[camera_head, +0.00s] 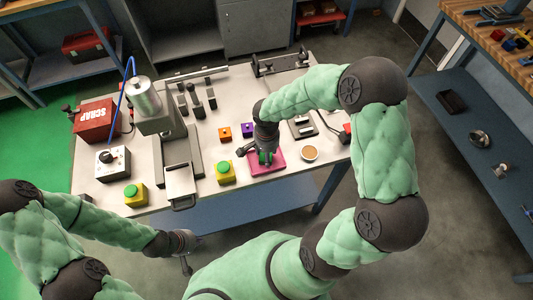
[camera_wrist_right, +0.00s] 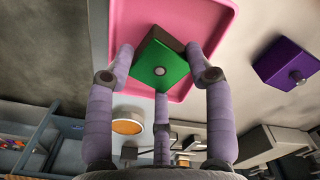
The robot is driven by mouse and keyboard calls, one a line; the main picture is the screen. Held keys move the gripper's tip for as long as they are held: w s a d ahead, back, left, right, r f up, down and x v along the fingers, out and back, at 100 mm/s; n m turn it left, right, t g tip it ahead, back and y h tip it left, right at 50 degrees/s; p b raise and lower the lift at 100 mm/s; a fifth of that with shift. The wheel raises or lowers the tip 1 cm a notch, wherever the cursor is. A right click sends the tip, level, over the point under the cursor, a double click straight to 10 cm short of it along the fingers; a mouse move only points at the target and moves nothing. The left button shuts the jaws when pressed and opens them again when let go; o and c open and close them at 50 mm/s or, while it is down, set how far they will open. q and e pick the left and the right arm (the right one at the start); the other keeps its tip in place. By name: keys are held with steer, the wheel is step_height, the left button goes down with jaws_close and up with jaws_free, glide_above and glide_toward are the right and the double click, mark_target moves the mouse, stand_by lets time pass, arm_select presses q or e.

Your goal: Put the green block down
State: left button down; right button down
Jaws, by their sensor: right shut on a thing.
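A pink tray (camera_wrist_right: 125,22) lies behind the block in the right wrist view. In the head view the right gripper (camera_head: 265,152) points down over the pink tray (camera_head: 279,164), and only a little of the green block (camera_head: 265,159) shows. I cannot tell whether the block touches the tray. My left gripper (camera_head: 186,258) is low, in front of the table's near edge, away from the block; its fingers are too small to read.
A purple block (camera_head: 248,130) and an orange block (camera_head: 225,133) stand behind the tray. A round tan-topped dish (camera_head: 309,153) is right of it. A yellow box with a green button (camera_head: 225,172) is left of it. A red SCRAP bin (camera_head: 95,120) is far left.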

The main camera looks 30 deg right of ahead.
steer(key=shift+f, duration=0.2)
steer(key=shift+c, duration=2.3)
jaws_free()
steer(key=shift+r, duration=0.1)
steer(key=shift+r, duration=0.1)
steer(key=shift+r, duration=0.2)
step_height(320, 180, up, 12)
steer(key=p, duration=0.2)
steer(key=shift+f, duration=0.15)
